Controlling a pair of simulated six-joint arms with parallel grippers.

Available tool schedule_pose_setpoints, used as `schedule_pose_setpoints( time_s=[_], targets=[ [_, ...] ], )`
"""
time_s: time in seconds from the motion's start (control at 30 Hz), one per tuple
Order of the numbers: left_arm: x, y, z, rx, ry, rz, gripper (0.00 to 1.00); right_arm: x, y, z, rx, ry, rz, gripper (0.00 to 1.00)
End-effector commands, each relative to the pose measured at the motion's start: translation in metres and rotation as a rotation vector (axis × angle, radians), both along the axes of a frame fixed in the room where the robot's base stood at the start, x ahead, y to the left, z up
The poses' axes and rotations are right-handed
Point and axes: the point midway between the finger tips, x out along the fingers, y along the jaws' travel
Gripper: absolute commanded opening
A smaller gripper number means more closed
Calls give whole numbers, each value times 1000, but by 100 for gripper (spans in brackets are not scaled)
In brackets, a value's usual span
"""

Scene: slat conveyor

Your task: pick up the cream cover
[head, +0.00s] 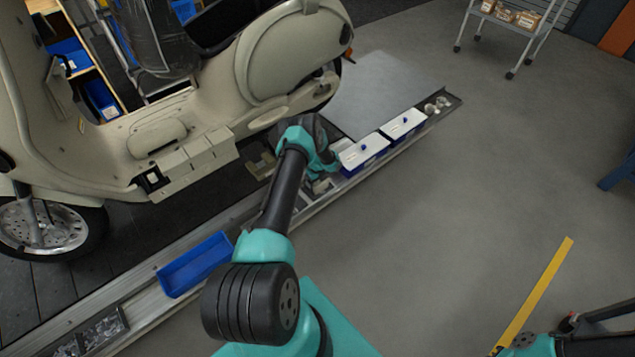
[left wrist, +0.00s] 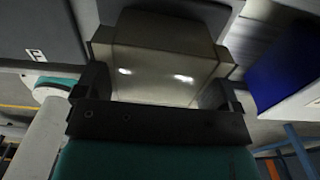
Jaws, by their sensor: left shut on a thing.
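The cream cover (left wrist: 160,55) fills the upper middle of the left wrist view as a box-like cream piece with two bright reflections. My left gripper (left wrist: 158,92) has its black fingers on both sides of it and is shut on it. In the head view my left gripper (head: 323,168) is low over the conveyor, just left of a white-topped blue bin. There the arm and gripper mostly hide the cover. Only part of my right arm shows at the lower right corner; its gripper is not seen.
A cream scooter (head: 130,125) stands behind the conveyor (head: 250,207), close to my left gripper. White-topped blue bins (head: 363,150) (head: 404,122) stand to the right, and an empty blue bin (head: 193,264) to the left.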

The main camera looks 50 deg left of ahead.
Motion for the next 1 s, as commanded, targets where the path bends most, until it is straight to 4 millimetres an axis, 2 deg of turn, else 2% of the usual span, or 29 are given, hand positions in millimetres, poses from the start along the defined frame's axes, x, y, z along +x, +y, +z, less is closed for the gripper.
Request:
schedule_pose_setpoints(
  time_s=[0.27,0.47,1.0],
  targets=[
    [1,1,10,1,0,0,63,0,0,0,0,0,0,0],
    [1,1,36,2,0,0,63,0,0,0,0,0,0,0],
    [-41,-44,41,2,4,0,63,0,0,0,0,0,0,0]
  ],
)
